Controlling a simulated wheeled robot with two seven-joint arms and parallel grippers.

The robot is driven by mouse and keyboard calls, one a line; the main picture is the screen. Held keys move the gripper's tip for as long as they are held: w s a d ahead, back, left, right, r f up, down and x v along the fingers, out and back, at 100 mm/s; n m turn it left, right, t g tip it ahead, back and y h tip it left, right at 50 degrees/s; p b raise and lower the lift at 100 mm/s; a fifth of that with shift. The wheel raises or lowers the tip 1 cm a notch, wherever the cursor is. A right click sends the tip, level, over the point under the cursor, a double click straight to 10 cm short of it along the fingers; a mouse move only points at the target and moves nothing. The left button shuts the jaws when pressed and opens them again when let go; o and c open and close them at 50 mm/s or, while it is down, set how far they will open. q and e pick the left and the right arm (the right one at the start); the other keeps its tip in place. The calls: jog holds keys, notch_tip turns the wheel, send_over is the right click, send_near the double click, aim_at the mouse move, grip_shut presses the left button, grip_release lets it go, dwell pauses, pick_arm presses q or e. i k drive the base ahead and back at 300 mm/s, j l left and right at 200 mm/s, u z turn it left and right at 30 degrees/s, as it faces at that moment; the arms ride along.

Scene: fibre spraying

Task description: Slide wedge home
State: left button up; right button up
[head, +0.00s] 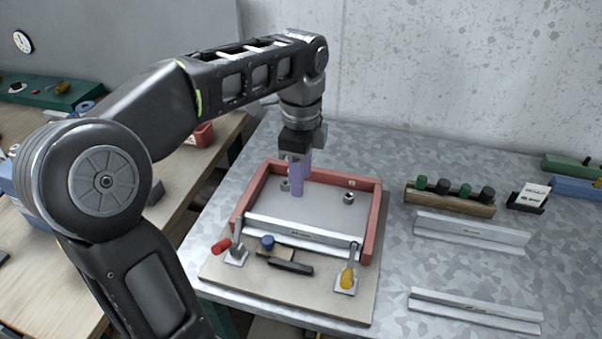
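My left gripper (298,178) hangs upright over the back left part of a red-walled frame (376,215) with a grey plate inside (325,202). Lavender finger-like parts point down from its dark body; I cannot tell whether they are open, shut or holding something. A metal bar (300,234) lies along the frame's front side. In front of it are a blue knob (267,242) and a dark bar-shaped piece (290,267), apart from the gripper. I cannot tell for sure which piece is the wedge. My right gripper is out of view.
Clamps with a red handle (221,246) and a yellow handle (347,277) stand at the frame's front corners. A wooden rack (450,202) and metal angle bars (470,233) lie on the right. The grey tabletop (390,160) behind the frame is clear.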

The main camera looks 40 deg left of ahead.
aim_at(267, 247)
jog(key=k, duration=1)
